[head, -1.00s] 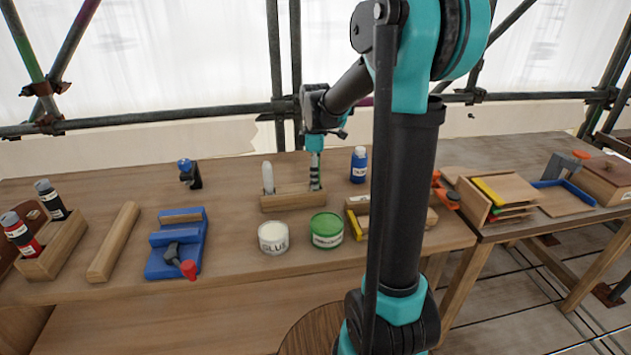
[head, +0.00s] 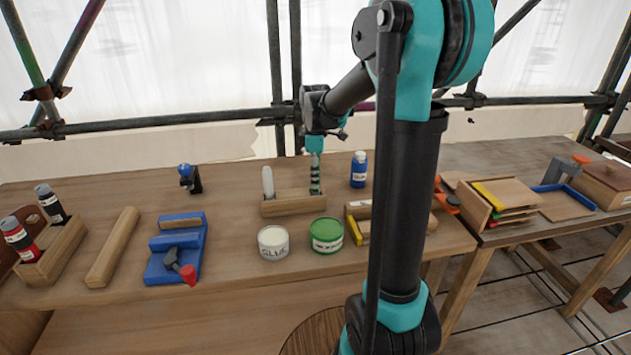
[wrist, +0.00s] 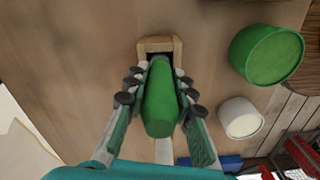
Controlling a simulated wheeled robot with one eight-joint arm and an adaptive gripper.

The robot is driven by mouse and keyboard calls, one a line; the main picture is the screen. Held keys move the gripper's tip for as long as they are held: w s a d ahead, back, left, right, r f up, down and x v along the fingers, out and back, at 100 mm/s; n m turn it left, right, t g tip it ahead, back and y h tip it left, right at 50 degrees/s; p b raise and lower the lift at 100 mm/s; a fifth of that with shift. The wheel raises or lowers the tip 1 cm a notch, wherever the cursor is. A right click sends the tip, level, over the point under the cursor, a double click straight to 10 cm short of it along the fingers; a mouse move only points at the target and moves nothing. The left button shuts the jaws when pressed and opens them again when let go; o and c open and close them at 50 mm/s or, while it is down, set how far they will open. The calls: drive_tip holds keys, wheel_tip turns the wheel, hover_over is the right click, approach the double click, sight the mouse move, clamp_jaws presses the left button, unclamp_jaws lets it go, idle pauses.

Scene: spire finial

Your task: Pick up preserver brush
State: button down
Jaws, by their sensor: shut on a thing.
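The preserver brush shows in the wrist view as a thick green handle (wrist: 160,98) pointing toward the camera. My gripper (wrist: 160,76) is shut on this handle, with a finger on each side. The brush's lower end is hidden by the handle and fingers. In the head view my gripper (head: 315,178) is upright at the right end of a wooden holder (head: 293,206). The holder also shows under the handle in the wrist view (wrist: 158,43). I cannot tell whether the brush still touches the holder.
A pale-handled tool (head: 267,182) stands in the holder's left end. A glue tub (head: 273,243) and a green can (head: 327,235) stand in front. A blue bottle (head: 359,170) is to the right. A blue vise-like fixture (head: 172,257) is left, with clear tabletop between.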

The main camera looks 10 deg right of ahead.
wheel_tip(320, 180, up, 19)
idle(0.4)
drive_tip(key=shift+f, duration=0.1)
idle(2.2)
